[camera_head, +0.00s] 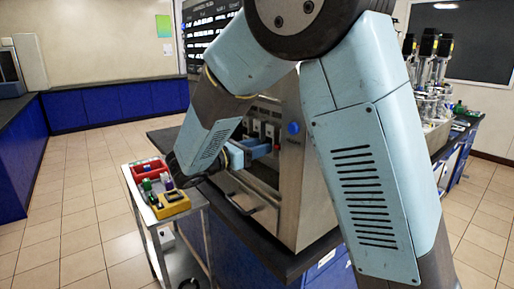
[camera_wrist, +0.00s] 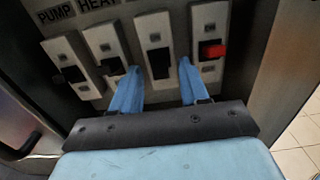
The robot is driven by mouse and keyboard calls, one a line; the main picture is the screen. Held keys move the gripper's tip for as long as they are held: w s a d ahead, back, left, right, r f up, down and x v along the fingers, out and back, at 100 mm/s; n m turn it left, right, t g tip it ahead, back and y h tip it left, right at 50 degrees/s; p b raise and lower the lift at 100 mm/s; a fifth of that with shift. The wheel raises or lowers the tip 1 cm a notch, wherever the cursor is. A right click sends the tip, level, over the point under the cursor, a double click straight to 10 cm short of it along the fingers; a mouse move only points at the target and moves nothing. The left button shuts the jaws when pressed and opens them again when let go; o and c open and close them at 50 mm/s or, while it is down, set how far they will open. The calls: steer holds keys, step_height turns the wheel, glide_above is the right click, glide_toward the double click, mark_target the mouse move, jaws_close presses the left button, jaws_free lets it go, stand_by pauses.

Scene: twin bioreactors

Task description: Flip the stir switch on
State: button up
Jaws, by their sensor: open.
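In the wrist view, a row of switches on pale plates is set in a dark steel panel (camera_wrist: 245,60). The first switch (camera_wrist: 72,72) is under the label PUMP and the second (camera_wrist: 110,62) is under HEAT. The third switch (camera_wrist: 156,55), dark, lies between my fingertips. The fourth switch (camera_wrist: 212,49), at right, has a red lever. Labels above the third and fourth are out of view, so I cannot tell which is the stir switch. My gripper (camera_wrist: 160,68) is open and empty, its blue fingers close to the panel. In the head view, my gripper (camera_head: 262,148) is at the cabinet front, partly hidden.
A metal cart (camera_head: 190,207) at left carries a red tray (camera_head: 135,172) and a yellow rack (camera_head: 172,205) below my forearm. The tiled floor at left is clear.

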mark_target(267, 141)
jaws_close()
stand_by(0.3)
steer(key=shift+r, duration=0.1)
steer(key=shift+w+d+r+g+y, duration=0.1)
steer(key=shift+r+g+y, duration=0.5)
steer(key=shift+y, duration=0.4)
steer(key=shift+w+d+r+g+y, duration=0.1)
steer(key=shift+r+g+y, duration=0.25)
steer(key=shift+g+y, duration=0.55)
steer(key=shift+d+r+g+y, duration=0.1)
steer(key=shift+r+g+y, duration=0.4)
steer(key=shift+y, duration=0.6)
jaws_free()
